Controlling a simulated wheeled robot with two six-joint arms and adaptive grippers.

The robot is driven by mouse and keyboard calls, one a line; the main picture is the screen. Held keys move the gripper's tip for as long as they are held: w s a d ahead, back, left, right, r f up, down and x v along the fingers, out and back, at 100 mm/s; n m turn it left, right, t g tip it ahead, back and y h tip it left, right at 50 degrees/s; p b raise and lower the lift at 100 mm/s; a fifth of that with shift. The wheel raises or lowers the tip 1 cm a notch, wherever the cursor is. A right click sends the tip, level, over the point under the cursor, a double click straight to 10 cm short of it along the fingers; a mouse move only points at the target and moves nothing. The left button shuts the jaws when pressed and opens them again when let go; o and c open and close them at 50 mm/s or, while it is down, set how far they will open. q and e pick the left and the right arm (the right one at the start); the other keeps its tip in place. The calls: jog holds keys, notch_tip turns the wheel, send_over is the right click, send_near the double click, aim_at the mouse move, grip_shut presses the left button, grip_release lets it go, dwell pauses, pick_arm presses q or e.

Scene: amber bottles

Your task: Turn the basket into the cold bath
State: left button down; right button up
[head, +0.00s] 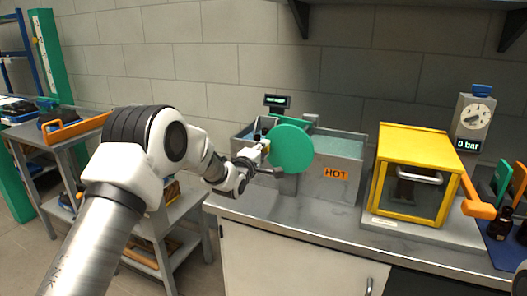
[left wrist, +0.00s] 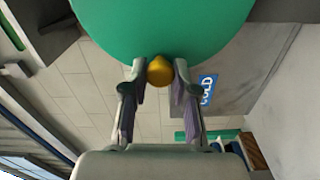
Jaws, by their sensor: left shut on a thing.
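A green disc (head: 290,148) stands upright at the front of a metal tank with two water-filled baths. An amber knob (left wrist: 160,69) at the disc's edge sits between the fingers of my left gripper (left wrist: 159,82). That gripper (head: 262,158) is shut on the knob at the disc's lower left in the head view. The right bath (head: 340,147) carries an orange HOT label. A blue COLD label (left wrist: 207,88) shows in the left wrist view; the left bath is partly hidden by the disc and my arm. I cannot clearly make out the basket. My right gripper is not in view.
A small display (head: 277,101) stands behind the baths. A yellow framed box (head: 418,175) with an orange lever (head: 480,209) is on the counter to the right, below a gauge (head: 475,120) reading 0 bar. Dark bottles (head: 503,222) stand at the far right. The counter front (head: 300,222) is clear.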

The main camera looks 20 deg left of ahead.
pick_arm(q)
jog(key=shift+f+n+b, duration=0.45)
jog(key=shift+f+n, duration=0.2)
jog(key=shift+n, duration=0.25)
jog(key=shift+f, duration=0.1)
jog(key=c, duration=0.9)
grip_release()
jog(key=shift+s, duration=0.1)
jog(key=s, duration=1.2)
jog(key=shift+a, duration=0.25)
